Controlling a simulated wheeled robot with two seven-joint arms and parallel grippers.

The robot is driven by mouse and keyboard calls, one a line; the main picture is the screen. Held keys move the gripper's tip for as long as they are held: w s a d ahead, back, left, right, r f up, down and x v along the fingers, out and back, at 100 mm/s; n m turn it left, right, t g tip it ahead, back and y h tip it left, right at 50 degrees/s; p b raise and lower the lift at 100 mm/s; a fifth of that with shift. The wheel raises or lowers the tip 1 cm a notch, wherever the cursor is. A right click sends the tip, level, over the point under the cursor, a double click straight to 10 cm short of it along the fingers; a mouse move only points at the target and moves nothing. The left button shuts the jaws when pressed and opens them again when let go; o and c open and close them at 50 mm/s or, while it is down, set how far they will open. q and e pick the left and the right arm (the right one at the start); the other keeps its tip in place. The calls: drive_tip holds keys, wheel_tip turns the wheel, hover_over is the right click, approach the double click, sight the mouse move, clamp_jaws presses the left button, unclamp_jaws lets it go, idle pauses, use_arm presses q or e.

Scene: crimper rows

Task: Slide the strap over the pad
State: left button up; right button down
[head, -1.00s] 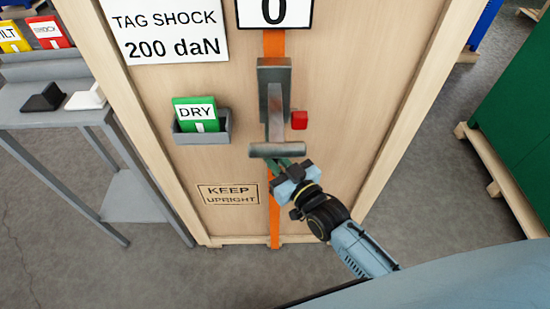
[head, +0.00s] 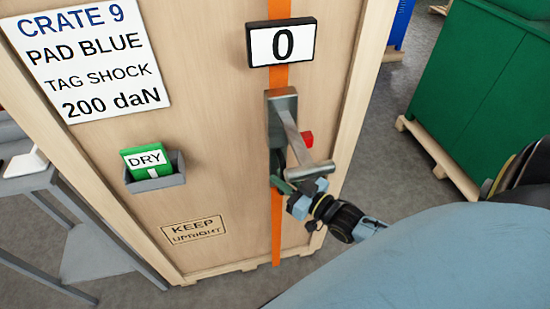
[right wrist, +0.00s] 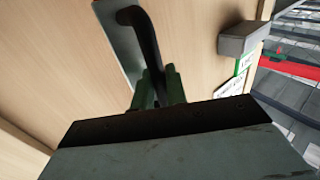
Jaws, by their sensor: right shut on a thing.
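The orange strap (head: 277,225) runs vertically down the front of the wooden crate (head: 220,120). A grey metal tensioner (head: 281,105) sits over the strap, with a lever ending in a crossbar (head: 308,171). My right gripper (head: 285,184) is at the tensioner's lower end, just below the crossbar. In the right wrist view its green fingers (right wrist: 157,90) are shut on a dark curved handle (right wrist: 146,38). No pad can be made out on the crate. The crate's label (head: 85,62) reads "CRATE 9, PAD BLUE, TAG SHOCK, 200 daN". My left gripper is not in view.
A display reading 0 (head: 281,43) is above the tensioner and a red knob (head: 308,139) beside it. A green "DRY" card (head: 147,160) stands in a grey holder (head: 158,181). A grey table (head: 30,185) is at left, a green container (head: 490,85) at right.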

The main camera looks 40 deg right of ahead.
drive_tip(key=c, duration=1.5)
unclamp_jaws()
drive_tip(key=shift+s+d, duration=0.1)
drive_tip(key=shift+d, duration=0.2)
drive_tip(key=v, duration=1.3)
drive_tip(key=shift+s, duration=0.2)
